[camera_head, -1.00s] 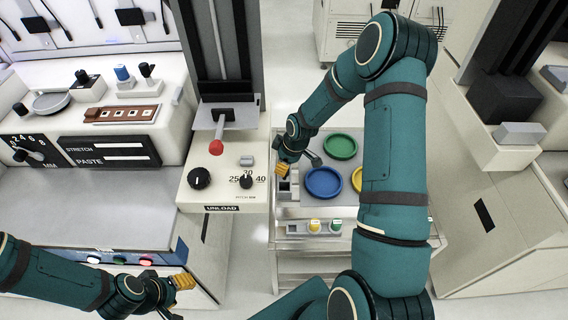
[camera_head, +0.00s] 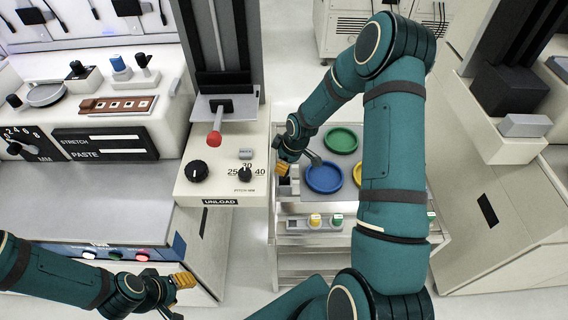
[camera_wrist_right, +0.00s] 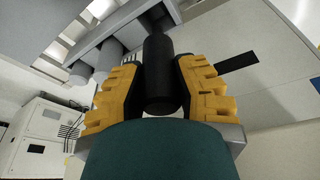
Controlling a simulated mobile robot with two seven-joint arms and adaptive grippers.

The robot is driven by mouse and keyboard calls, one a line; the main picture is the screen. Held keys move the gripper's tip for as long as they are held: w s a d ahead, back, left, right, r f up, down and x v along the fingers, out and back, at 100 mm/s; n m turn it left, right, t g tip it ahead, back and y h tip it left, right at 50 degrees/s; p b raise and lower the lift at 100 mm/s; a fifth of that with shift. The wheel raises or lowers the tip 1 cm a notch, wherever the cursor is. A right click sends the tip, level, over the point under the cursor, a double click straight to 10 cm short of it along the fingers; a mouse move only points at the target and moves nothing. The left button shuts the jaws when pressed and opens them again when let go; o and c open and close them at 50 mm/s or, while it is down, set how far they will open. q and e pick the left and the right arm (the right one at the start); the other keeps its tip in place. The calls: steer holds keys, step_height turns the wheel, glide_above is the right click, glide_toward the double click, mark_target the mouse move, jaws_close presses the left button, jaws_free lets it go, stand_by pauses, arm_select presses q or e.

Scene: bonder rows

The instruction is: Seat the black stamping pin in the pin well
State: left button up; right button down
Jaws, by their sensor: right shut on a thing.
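My right gripper (camera_head: 284,169) is at the left edge of the cart, just left of the blue dish. In the right wrist view its yellow fingers (camera_wrist_right: 159,92) are shut on the black stamping pin (camera_wrist_right: 159,75), one on each side. The pin's far end points toward a grey bar, and I cannot tell whether it touches. A small grey block with openings (camera_head: 288,187) lies just below my right gripper in the head view; I cannot tell for sure that it holds the pin well. My left gripper (camera_head: 180,291) is low at left, its finger gap unclear.
The cart carries a blue dish (camera_head: 324,178), a green dish (camera_head: 341,140) and a yellow dish partly behind my right arm. A strip with coloured knobs (camera_head: 315,222) is on the cart's front. The UNLOAD machine (camera_head: 222,175) with a red-knobbed lever stands close at left.

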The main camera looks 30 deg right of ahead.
mark_target(284, 178)
steer(key=shift+f, duration=0.1)
stand_by(0.4)
steer(key=shift+f+b, duration=1.3)
steer(key=shift+f, duration=0.25)
steer(key=shift+f+b, duration=0.4)
steer(key=shift+f+b, duration=0.8)
steer(key=shift+f, duration=0.2)
stand_by(0.9)
steer(key=c, duration=0.7)
jaws_free()
steer(key=shift+o, duration=0.2)
steer(key=v, duration=1.2)
